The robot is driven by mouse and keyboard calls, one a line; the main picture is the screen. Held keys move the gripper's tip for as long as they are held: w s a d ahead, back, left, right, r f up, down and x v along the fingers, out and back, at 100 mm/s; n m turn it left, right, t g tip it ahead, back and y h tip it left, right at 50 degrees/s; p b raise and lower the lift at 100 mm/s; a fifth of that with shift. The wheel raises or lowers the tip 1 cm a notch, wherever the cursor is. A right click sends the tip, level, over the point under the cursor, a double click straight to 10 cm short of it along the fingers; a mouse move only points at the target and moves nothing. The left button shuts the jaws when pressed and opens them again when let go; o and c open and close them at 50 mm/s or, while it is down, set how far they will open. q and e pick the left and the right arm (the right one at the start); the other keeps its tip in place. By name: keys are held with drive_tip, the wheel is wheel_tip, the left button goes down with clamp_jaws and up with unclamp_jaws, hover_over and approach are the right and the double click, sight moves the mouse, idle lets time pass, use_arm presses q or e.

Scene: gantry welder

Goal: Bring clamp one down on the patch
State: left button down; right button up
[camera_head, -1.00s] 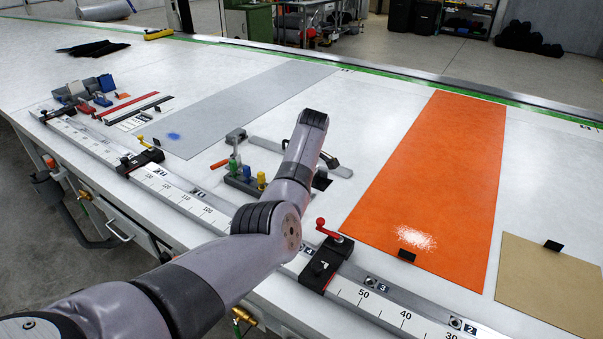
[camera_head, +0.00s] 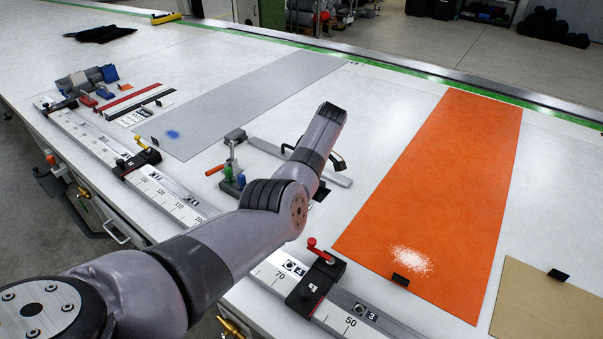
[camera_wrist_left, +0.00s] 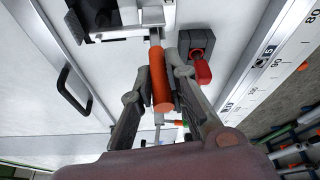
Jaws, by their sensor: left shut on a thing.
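My left gripper (camera_wrist_left: 160,95) is shut on an orange cylindrical handle (camera_wrist_left: 163,88) with a metal rod, in the left wrist view. A metal fitting (camera_wrist_left: 155,15) is beyond it, at the top edge. In the head view my left arm hides the gripper and this handle. Another orange-handled clamp (camera_head: 215,169) lies left of the arm, by a grey block. A long grey bar with a black handle (camera_head: 337,163) lies behind the arm; this handle also shows in the wrist view (camera_wrist_left: 73,90). I cannot tell which surface is the patch. My right gripper is not in view.
A numbered rail with a red-levered stop (camera_head: 316,286) and a yellow-levered stop (camera_head: 137,158) runs along the front edge. A grey block (camera_wrist_left: 195,42) with a red piece is close right of the gripper. An orange sheet (camera_head: 440,180) lies to the right.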

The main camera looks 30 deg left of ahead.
use_arm(q)
drive_tip(key=c, duration=2)
unclamp_jaws()
drive_tip(key=shift+c, duration=0.2)
drive_tip(key=o, duration=0.4)
drive_tip(key=shift+w, duration=0.15)
drive_tip(key=shift+o, duration=0.4)
drive_tip(key=v, duration=1.2)
drive_tip(key=shift+f, duration=0.1)
